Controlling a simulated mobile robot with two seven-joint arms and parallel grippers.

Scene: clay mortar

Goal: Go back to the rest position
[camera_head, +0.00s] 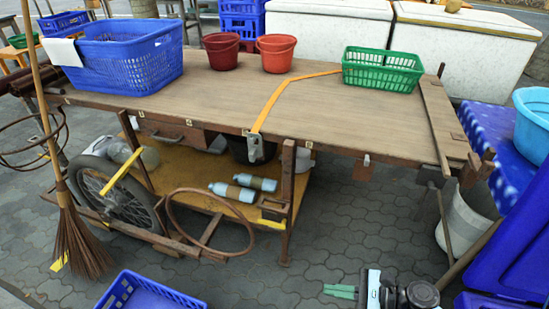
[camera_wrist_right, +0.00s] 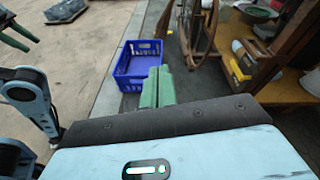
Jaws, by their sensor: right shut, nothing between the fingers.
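My right gripper (camera_head: 341,291) shows at the bottom of the head view, low over the paving in front of the cart. Its green fingers are together and empty. In the right wrist view the same fingers (camera_wrist_right: 157,87) are side by side, apart from the blue crate beyond them. My left gripper is not in the head view. Dark green finger-like parts (camera_wrist_right: 14,36) at the upper left of the wrist view may belong to it, but their opening is unclear.
A wooden cart (camera_head: 215,100) carries a blue basket (camera_head: 120,58), two buckets and a green basket (camera_head: 382,69). A blue crate (camera_head: 146,294) is on the ground at the bottom left. A blue-covered table (camera_head: 500,150) is at the right. Paving between is open.

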